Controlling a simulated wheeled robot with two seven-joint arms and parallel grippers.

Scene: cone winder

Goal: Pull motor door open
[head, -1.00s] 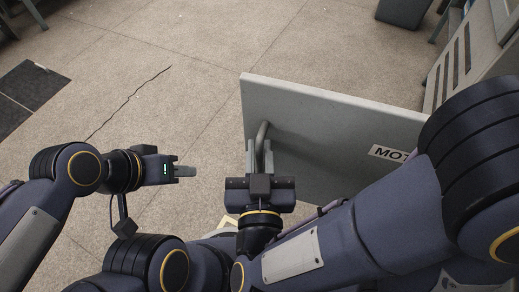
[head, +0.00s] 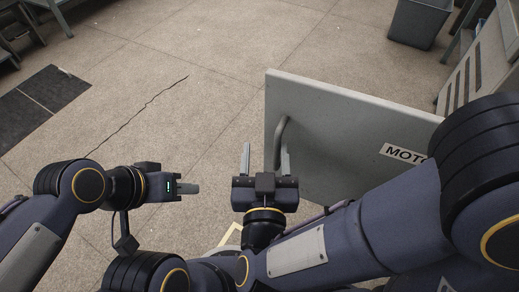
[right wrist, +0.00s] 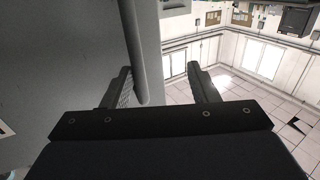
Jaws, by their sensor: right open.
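The motor door (head: 350,125) is a grey panel with a "MOTO…" label (head: 403,154), standing out from the machine at the right of the head view. Its curved grey handle (head: 280,133) is on the face toward me. My right gripper (head: 265,152) is open, with its right finger close to the handle. In the right wrist view the handle (right wrist: 139,50) rises between the open fingers of the gripper (right wrist: 163,85), nearer the left finger. I cannot tell whether it touches. My left gripper (head: 190,188) is left of it, seen side-on and away from the door.
The slatted grey machine (head: 475,65) stands at the right, behind the door. A grey bin (head: 420,22) is at the top right. A dark floor mat (head: 42,105) lies at the left.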

